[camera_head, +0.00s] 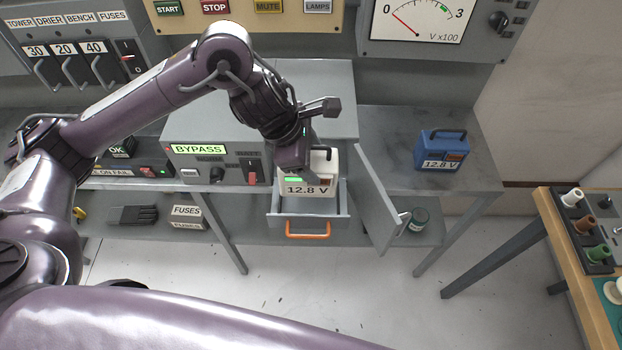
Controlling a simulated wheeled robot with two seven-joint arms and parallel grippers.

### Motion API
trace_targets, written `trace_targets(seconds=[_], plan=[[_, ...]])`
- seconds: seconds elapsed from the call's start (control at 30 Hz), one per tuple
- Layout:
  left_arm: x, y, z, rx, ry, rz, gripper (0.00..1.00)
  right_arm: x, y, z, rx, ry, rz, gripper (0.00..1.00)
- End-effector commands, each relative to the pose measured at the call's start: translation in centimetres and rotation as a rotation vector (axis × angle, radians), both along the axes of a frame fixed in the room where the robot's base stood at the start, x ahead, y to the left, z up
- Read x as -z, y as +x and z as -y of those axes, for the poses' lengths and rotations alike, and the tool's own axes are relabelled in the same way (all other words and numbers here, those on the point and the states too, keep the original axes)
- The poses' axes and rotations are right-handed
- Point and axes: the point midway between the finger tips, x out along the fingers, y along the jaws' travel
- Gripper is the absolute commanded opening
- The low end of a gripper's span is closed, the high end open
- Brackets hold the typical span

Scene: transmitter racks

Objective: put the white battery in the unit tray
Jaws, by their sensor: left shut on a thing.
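The white battery (311,183), labelled 12.8 V, is at the pulled-out unit tray (343,204), which has an orange handle (307,230). My left gripper (307,163) is shut on the battery from above and covers part of its top. The battery's lower edge overlaps the tray in this view; I cannot tell whether it touches the tray floor. The tray sits in the grey unit, whose door (375,197) stands open to the right. My right gripper is not in view.
A blue battery (441,149), also labelled 12.8 V, stands on the bench at right. A BYPASS panel (207,160) is left of the tray. A wooden table (571,255) is at far right.

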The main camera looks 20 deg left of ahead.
Motion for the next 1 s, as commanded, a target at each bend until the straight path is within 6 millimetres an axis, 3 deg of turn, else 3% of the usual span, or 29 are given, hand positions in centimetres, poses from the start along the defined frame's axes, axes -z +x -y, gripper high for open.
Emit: trace_targets(seconds=[0.1, 0.37, 0.6, 0.9, 0.93, 1.0], plan=[[1.8, 0.0, 0.0, -0.004, -0.004, 0.001, 0.0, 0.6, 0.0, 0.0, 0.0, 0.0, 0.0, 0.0], [3.7, 0.1, 0.0, -0.001, -0.003, 0.003, 0.0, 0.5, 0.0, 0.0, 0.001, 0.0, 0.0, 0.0], [6.6, 0.1, 0.0, -0.004, -0.003, 0.002, 0.0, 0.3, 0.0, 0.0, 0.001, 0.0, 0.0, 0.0], [7.1, 0.1, 0.0, -0.003, -0.002, 0.006, 0.0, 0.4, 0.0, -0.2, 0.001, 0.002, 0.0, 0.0], [7.3, 0.0, -0.1, -0.001, 0.001, 0.0, 0.7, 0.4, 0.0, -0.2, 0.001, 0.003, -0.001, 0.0], [7.3, 0.0, -0.1, -0.001, 0.001, 0.0, 0.79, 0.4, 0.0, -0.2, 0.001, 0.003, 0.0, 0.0]])
